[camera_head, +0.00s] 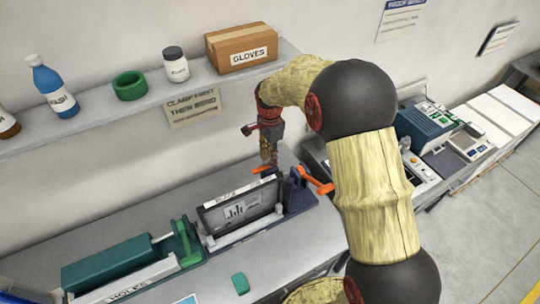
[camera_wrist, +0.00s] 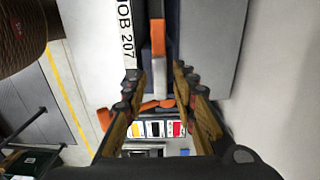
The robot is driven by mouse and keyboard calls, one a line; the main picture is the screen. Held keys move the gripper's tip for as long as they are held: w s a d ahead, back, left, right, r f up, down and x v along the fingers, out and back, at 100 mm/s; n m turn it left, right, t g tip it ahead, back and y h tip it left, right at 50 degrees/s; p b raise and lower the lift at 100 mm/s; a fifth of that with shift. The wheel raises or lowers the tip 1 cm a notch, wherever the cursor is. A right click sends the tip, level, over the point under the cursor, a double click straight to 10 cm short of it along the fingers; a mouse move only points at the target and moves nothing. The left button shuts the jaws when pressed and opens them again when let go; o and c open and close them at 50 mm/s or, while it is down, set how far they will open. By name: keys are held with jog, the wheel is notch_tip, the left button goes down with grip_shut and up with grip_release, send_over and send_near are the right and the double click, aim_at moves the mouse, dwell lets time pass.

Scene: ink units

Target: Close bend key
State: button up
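A dark blue bending unit (camera_head: 298,196) stands at the right end of the bench. It has an orange lever (camera_head: 316,181) on its right and a smaller orange piece (camera_head: 262,169) at its top left. I cannot tell for sure which is the bend key. My gripper (camera_head: 268,162) points down just above the smaller orange piece. In the wrist view my gripper (camera_wrist: 158,80) is open, its fingers on either side of an upright orange bar (camera_wrist: 158,38). Contact is unclear. A second orange part (camera_wrist: 150,106) lies lower between the fingers.
A framed panel with a chart (camera_head: 240,209) stands left of the unit. A shelf (camera_head: 130,110) with a GLOVES box (camera_head: 242,47) runs behind, close to my arm.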

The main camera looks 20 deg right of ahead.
jog(key=c, duration=0.6)
grip_shut()
